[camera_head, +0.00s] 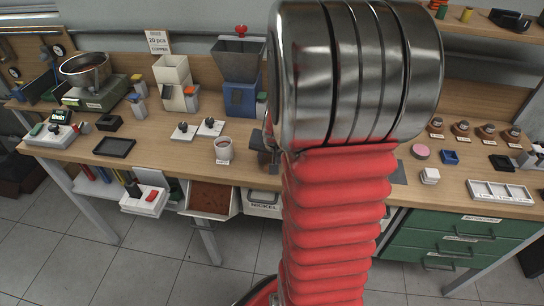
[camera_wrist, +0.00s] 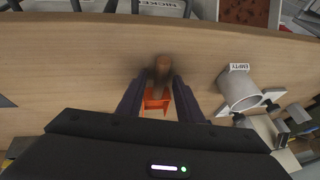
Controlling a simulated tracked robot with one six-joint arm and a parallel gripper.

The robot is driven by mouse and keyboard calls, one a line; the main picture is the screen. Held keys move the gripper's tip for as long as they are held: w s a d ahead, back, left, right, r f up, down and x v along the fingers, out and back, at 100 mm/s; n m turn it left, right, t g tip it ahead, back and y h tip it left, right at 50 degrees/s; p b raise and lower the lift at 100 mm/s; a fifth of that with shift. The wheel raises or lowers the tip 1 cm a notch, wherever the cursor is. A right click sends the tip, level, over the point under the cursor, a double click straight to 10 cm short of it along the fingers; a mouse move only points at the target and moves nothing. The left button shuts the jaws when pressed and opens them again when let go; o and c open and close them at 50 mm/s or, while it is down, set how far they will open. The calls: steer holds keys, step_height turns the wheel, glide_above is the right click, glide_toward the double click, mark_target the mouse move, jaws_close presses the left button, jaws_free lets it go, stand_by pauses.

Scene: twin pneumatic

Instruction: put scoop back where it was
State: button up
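The scoop shows in the wrist view with a brown handle (camera_wrist: 162,66) and an orange scoop part (camera_wrist: 156,104). Its handle is between the two dark fingers of my gripper (camera_wrist: 162,80), which look closed on it. The handle's outer end is blurred. The scoop is over the wooden table; I cannot tell whether it touches the top. In the head view my gripper (camera_head: 267,147) is partly hidden behind my red arm, right of the mug, and the scoop cannot be made out there.
The pale mug (camera_head: 222,149), labelled EMPTY in the wrist view (camera_wrist: 240,92), stands close beside my gripper. A blue hopper machine (camera_head: 240,95) stands behind. A bin of brown material (camera_head: 209,199) and a NICKEL bin (camera_head: 263,204) sit below the table's front edge.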

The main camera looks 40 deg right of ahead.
steer(key=v, duration=1.2)
stand_by(0.3)
stand_by(0.4)
steer(key=s+a+r+n+y, duration=0.1)
steer(key=s+a+r+n, duration=0.1)
steer(key=a, duration=0.6)
steer(key=s+a+r+n, duration=0.3)
steer(key=a+n, duration=0.2)
steer(key=a, duration=0.4)
steer(key=s+a+r+n+t+y, duration=0.1)
steer(key=s+a+r+n, duration=0.1)
steer(key=a, duration=0.7)
steer(key=shift+s+r+n+y, duration=0.25)
steer(key=shift+s+n, duration=0.2)
steer(key=shift+n, duration=0.55)
steer(key=shift+d, duration=0.1)
